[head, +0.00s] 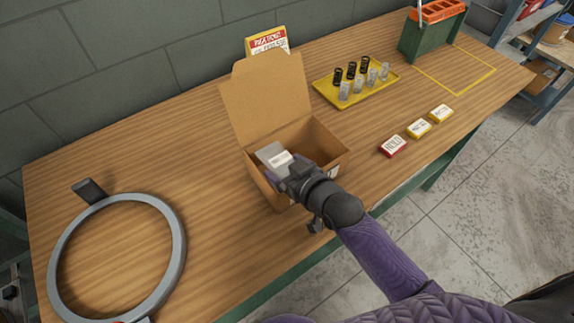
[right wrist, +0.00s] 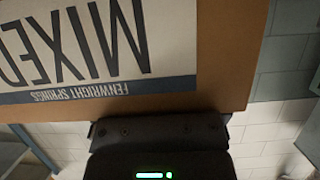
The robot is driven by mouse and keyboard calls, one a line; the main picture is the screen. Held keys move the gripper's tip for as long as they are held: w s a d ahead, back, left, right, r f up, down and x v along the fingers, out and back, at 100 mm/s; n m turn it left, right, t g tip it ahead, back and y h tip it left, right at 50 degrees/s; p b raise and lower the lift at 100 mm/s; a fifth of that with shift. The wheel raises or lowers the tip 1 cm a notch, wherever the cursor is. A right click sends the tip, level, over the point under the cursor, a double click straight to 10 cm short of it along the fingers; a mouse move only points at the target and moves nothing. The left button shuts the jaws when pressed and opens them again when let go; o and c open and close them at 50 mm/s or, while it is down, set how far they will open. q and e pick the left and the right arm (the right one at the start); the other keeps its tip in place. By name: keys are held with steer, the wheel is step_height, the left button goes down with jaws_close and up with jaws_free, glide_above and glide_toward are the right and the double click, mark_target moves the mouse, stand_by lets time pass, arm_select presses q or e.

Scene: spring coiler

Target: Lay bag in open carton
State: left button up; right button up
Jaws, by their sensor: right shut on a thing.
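The open carton (head: 323,134) stands on the wooden bench with its lid raised at the back. The bag (head: 270,154), pale grey with a white patch, is at the left part of the carton's opening. My right gripper (head: 286,174) is over the carton's near left side and is shut on the bag. The fingertips and the lower part of the bag are hidden, so I cannot tell whether the bag touches the carton floor. In the right wrist view a brown carton face bears a white label (right wrist: 75,45) reading MIXED, upside down. My left gripper is out of view.
A yellow tray (head: 325,92) with several small dark and clear cylinders stands behind right. Red and yellow labelled blocks (head: 393,146) lie to the right. A grey ring (head: 176,225) lies at left. A sign (head: 267,40) stands behind the lid. Bench is clear between ring and carton.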

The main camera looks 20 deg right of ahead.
steer(key=o, duration=1.1)
steer(key=shift+f, duration=0.15)
steer(key=shift+r, duration=0.25)
steer(key=shift+r+p, duration=0.45)
steer(key=shift+r, duration=0.1)
steer(key=p+v, duration=0.3)
steer(key=v, duration=0.9)
steer(key=shift+f, duration=0.1)
